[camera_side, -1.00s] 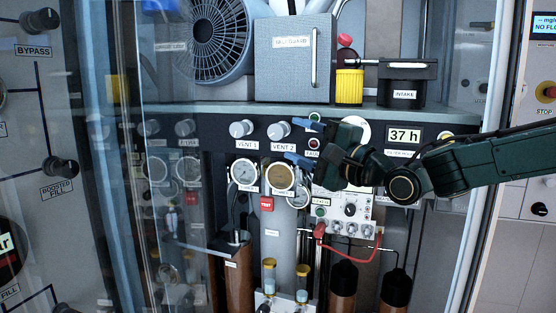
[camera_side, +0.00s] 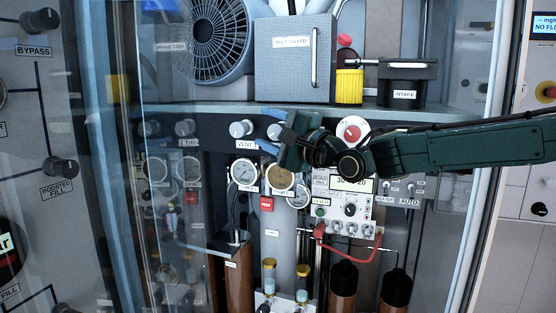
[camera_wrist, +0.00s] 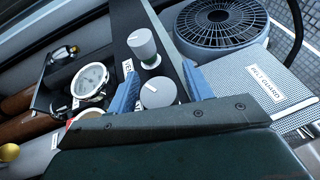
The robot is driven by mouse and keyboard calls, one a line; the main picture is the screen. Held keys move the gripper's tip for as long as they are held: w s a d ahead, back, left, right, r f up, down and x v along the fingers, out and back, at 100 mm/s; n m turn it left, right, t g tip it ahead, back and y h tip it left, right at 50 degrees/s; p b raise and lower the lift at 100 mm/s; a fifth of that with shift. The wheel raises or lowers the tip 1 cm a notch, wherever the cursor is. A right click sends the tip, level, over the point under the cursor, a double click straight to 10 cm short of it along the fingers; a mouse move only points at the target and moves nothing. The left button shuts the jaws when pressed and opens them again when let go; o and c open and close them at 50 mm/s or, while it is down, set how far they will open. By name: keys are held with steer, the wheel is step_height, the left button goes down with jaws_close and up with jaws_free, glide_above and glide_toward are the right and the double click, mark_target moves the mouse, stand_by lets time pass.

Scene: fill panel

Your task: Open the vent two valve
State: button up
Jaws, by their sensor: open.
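The vent two knob (camera_side: 274,131) is a round grey knob on the dark panel strip. In the side view my gripper covers its right side and its label. In the wrist view the knob (camera_wrist: 158,93) sits between my two blue fingers, with a pale pointer mark on its face. My gripper (camera_side: 261,127) is open, with one finger above the knob and one below it in the side view. A gap shows on both sides of the knob in the wrist view (camera_wrist: 160,76); contact is not visible.
The vent one knob (camera_side: 241,129) is just left of the vent two knob. Two round gauges (camera_side: 244,172) hang below. The blue fan (camera_side: 216,40) and grey belt guard box (camera_side: 293,65) stand on the shelf above. A red hose (camera_side: 350,246) loops lower right.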

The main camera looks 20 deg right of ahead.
steer(key=c, duration=1)
steer(key=shift+o, duration=0.2)
steer(key=shift+n+g, duration=0.3)
steer(key=shift+g, duration=0.3)
steer(key=shift+f+n+g+h, duration=0.2)
steer(key=shift+n+g+h, duration=0.4)
steer(key=shift+g, duration=0.6)
steer(key=shift+f+n+g+h, duration=0.2)
steer(key=shift+g+h, duration=0.2)
steer(key=shift+g, duration=0.25)
steer(key=shift+f+n+g+h, duration=0.1)
steer(key=shift+n+g+h, duration=0.1)
steer(key=shift+g+h, duration=0.35)
steer(key=o, duration=1)
steer(key=shift+c, duration=0.2)
